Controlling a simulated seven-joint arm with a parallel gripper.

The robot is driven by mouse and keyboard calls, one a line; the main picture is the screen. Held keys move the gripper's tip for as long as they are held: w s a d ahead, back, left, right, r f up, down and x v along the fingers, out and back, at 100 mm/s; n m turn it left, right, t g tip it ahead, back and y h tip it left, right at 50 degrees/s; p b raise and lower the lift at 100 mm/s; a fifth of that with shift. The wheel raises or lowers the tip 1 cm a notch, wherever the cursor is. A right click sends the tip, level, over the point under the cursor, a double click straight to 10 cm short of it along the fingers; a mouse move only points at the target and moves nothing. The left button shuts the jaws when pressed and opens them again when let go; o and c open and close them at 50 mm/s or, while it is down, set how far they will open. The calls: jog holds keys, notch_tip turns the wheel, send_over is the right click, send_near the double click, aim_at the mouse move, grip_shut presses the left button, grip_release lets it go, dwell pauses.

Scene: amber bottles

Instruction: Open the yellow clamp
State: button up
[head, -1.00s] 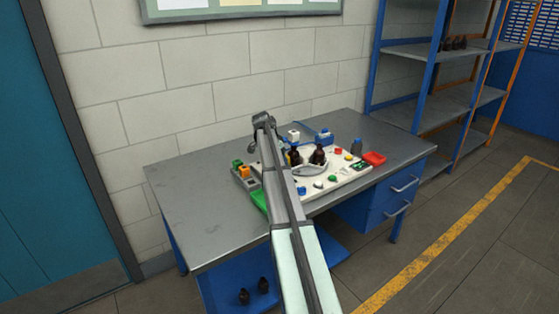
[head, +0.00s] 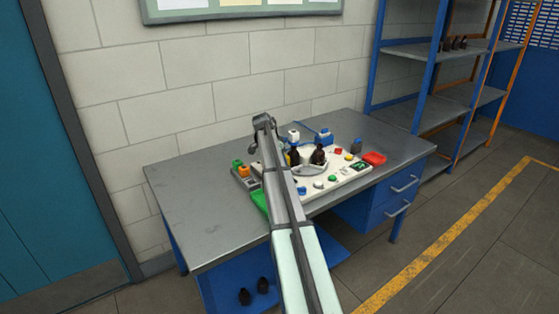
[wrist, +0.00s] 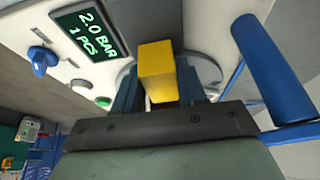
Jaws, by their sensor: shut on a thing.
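The yellow clamp (wrist: 157,70) shows in the wrist view as a yellow block between the two dark fingers of my gripper (wrist: 158,85). The fingers are shut on it, one on each side. The rest of the clamp below the block is hidden by my gripper. In the head view my arm covers the gripper and most of the clamp. Two dark amber bottles (head: 318,155) stand on the white panel (head: 345,178) by the round grey plate.
A lit display (wrist: 90,32) reads 2.0 BAR, 1 PCS, with a blue knob (wrist: 42,60) beside it. A thick blue cylinder (wrist: 270,62) stands close right of my gripper. The left tabletop (head: 200,215) is clear.

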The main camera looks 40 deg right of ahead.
grip_shut()
jog(key=shift+a, duration=1.8)
jog(key=o, duration=1.1)
grip_release()
jog(key=v, duration=1.4)
jog(key=shift+f, duration=0.15)
